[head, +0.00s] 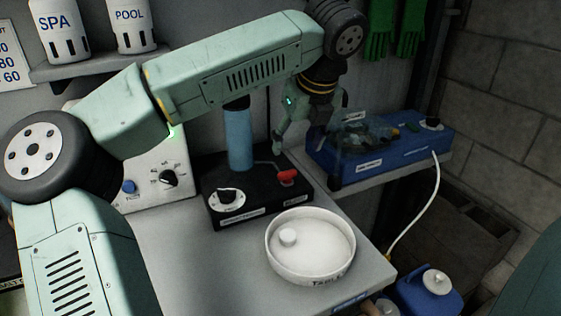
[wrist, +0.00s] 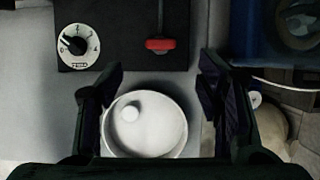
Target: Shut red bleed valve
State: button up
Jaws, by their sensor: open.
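The red bleed valve handle (head: 287,177) sits on the right part of a black base (head: 258,206) on the grey bench. In the wrist view the red handle (wrist: 160,45) lies beyond the fingertips, a little left of the middle of the gap. My gripper (wrist: 160,75) is open and empty, with its two dark fingers wide apart. In the head view my gripper (head: 303,143) hangs above and behind the valve, pointing down. It is apart from the handle.
A white round tub (head: 310,280) stands in front of the base. A numbered dial (head: 227,201) and a blue cylinder (head: 238,140) are on the base. A blue unit (head: 425,149) with a white cord is to the right. The bench edge is close to the tub.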

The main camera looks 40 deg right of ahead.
aim_at(288, 172)
jog(key=p+x, duration=0.2)
jog(key=x, duration=0.8)
jog(key=shift+s+p, duration=0.1)
jog(key=shift+p, duration=0.25)
jog(key=shift+c, duration=0.4)
jog(key=c, duration=1.1)
